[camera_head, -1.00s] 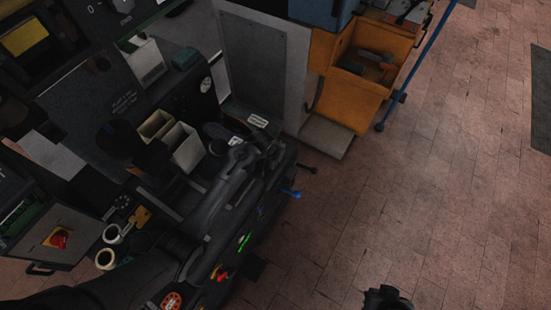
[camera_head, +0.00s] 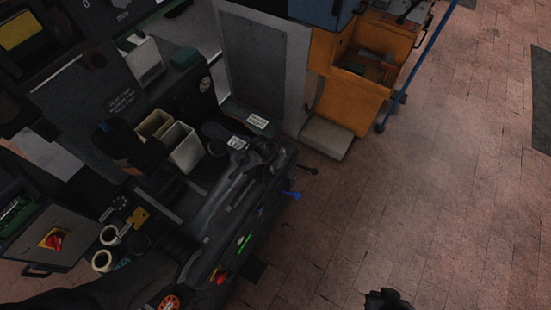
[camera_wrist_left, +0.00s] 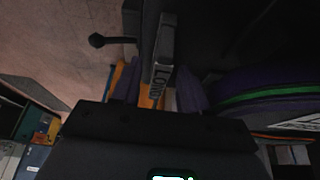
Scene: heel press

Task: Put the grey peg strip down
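A grey strip with dark lettering (camera_wrist_left: 164,50) stands lengthwise in the middle of the left wrist view, in front of my left gripper (camera_wrist_left: 158,90). I take it for the grey peg strip. Dark purplish shapes lie on both sides of its lower end; whether they press on it is unclear. In the head view my left gripper (camera_head: 257,152) is over the dark bench at the middle, and the strip cannot be made out clearly there. My right gripper (camera_head: 387,300) is a small dark shape at the bottom edge, with its fingers unclear.
Two pale bins (camera_head: 183,148) stand left of my left gripper. A grey panel (camera_head: 264,65) and an orange cabinet (camera_head: 360,95) are behind. A red-knobbed box (camera_head: 52,240) is at lower left. Blue and black levers stick out from the bench's right side.

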